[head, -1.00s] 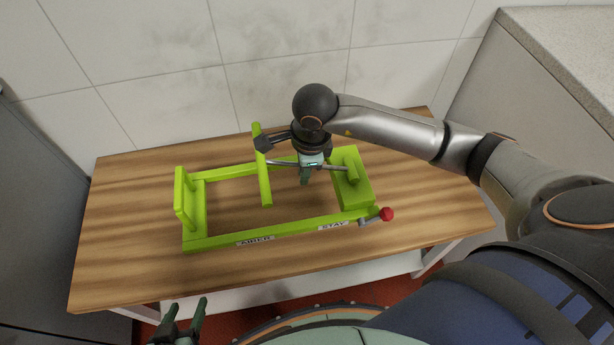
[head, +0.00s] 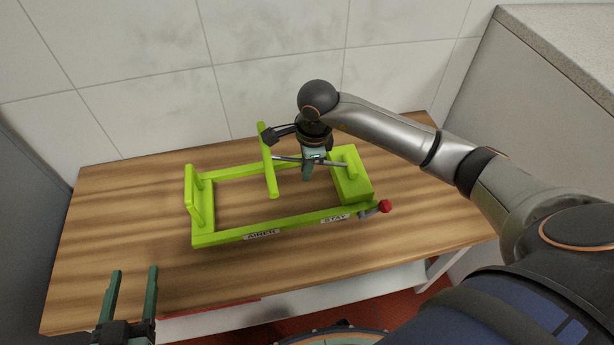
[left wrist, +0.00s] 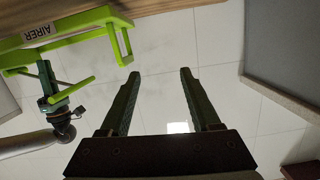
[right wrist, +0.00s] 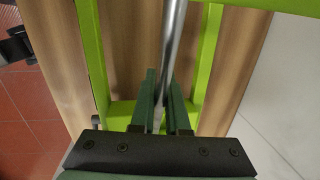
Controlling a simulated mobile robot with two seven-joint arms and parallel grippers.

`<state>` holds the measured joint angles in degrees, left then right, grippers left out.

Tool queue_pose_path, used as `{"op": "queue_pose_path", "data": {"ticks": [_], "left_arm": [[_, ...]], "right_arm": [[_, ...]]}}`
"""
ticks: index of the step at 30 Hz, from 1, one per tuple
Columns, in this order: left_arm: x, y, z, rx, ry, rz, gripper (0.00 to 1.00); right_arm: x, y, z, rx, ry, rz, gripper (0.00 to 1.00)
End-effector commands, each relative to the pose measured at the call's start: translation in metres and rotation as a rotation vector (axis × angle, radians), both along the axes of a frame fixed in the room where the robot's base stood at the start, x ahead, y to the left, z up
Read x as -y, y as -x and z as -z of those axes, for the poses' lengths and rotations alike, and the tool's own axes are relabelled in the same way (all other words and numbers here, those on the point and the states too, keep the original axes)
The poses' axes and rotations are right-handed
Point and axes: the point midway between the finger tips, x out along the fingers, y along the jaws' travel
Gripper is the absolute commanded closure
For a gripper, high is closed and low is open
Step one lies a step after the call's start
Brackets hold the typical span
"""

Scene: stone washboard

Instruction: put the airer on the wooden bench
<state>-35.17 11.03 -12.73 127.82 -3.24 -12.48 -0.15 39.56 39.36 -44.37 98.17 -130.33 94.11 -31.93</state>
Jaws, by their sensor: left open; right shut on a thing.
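The airer (head: 300,226) is a bright green frame with a bar across it, a block at its right end, a thin metal rod (head: 286,158) and labels. In the head view it is over the middle of the wooden bench (head: 110,240); whether it rests fully on the top I cannot tell. It also shows in the left wrist view (left wrist: 100,16). My right gripper (head: 308,177) is shut on the metal rod, which runs between its fingers in the right wrist view (right wrist: 170,50). My left gripper (head: 134,268) is open and empty at the bench's front left.
A red-tipped lever (head: 385,206) sticks out at the airer's front right. A tiled wall (head: 280,65) stands behind the bench. A grey cabinet (head: 480,110) with a stone top is at the right. Bench top is bare left and right of the airer.

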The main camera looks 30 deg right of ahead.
Motion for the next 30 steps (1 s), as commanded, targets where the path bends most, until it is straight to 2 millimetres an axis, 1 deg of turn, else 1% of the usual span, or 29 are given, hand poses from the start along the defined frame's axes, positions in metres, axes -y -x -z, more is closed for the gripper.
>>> {"op": "queue_pose_path", "data": {"ticks": [3, 8, 15, 18, 21, 24, 30], "left_arm": [[0.001, -0.006, -0.025, 0.108, 0.002, 0.01, 0.36], [0.003, -0.009, -0.065, 0.277, 0.002, 0.029, 0.36], [0.007, -0.001, -0.124, 0.521, 0.003, 0.063, 0.36], [0.008, 0.004, -0.142, 0.596, 0.005, 0.075, 0.36], [0.009, 0.008, -0.152, 0.64, 0.005, 0.082, 0.36], [0.01, 0.01, -0.156, 0.657, 0.005, 0.085, 0.36], [0.01, 0.01, -0.157, 0.658, 0.005, 0.085, 0.36]], "right_arm": [[0.002, -0.004, 0.005, 0.004, -0.002, 0.001, 1.0], [0.003, -0.005, 0.015, 0.003, -0.002, 0.0, 1.0], [0.003, -0.004, 0.029, 0.003, -0.002, 0.0, 1.0], [0.003, -0.004, 0.033, 0.003, -0.001, 0.0, 1.0], [0.003, -0.004, 0.035, 0.001, -0.001, 0.0, 1.0], [0.003, -0.004, 0.036, 0.001, 0.0, -0.001, 1.0], [0.003, -0.004, 0.036, 0.001, 0.001, -0.001, 1.0]]}}
